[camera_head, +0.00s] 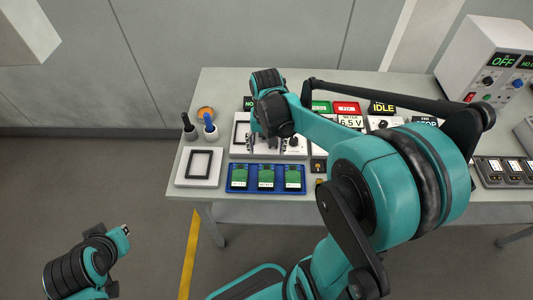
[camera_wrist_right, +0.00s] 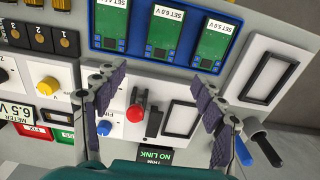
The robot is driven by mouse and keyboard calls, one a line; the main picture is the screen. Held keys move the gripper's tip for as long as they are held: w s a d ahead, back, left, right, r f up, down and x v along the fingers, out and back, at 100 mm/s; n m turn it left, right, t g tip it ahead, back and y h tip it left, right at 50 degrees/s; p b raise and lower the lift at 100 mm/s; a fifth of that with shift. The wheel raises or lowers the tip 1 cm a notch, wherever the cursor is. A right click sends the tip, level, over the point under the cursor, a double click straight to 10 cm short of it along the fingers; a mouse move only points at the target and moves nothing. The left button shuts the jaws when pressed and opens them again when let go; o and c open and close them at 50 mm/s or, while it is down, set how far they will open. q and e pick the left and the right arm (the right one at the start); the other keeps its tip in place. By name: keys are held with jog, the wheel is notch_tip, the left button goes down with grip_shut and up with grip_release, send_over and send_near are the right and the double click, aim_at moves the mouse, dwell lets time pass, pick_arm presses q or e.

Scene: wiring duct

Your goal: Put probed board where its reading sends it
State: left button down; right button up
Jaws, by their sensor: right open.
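Three green boards lie in a blue tray (camera_head: 265,190) at the table's front. In the right wrist view the middle board (camera_wrist_right: 166,33) has a label reading SET 6.0 V, and the right one (camera_wrist_right: 213,43) SET 5.0 V. The third label is cut off. The meter (camera_head: 350,121) reads 6.5 V. Red (camera_head: 346,107) and green (camera_head: 320,106) signs stand behind it; the red one reads FIX. My right gripper (camera_wrist_right: 158,78) is open and empty above the probe fixture (camera_wrist_right: 120,125), whose dark-framed recess (camera_wrist_right: 181,118) looks empty. My left gripper (camera_head: 122,230) hangs off the table at lower left, its fingers unclear.
A white pad with a black frame (camera_head: 198,165) lies left of the tray. Black (camera_head: 188,128) and blue (camera_head: 210,128) handled tools stand behind it. A NO LINK display (camera_wrist_right: 158,155) is by the fixture.

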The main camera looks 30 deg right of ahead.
jog(key=s+a+r+n+t, duration=0.6)
jog(key=s+a+t, duration=0.1)
jog(key=a, duration=0.1)
jog(key=shift+s+a, duration=0.3)
jog(key=shift+s, duration=0.05)
jog(key=shift+f, duration=0.45)
dwell(0.8)
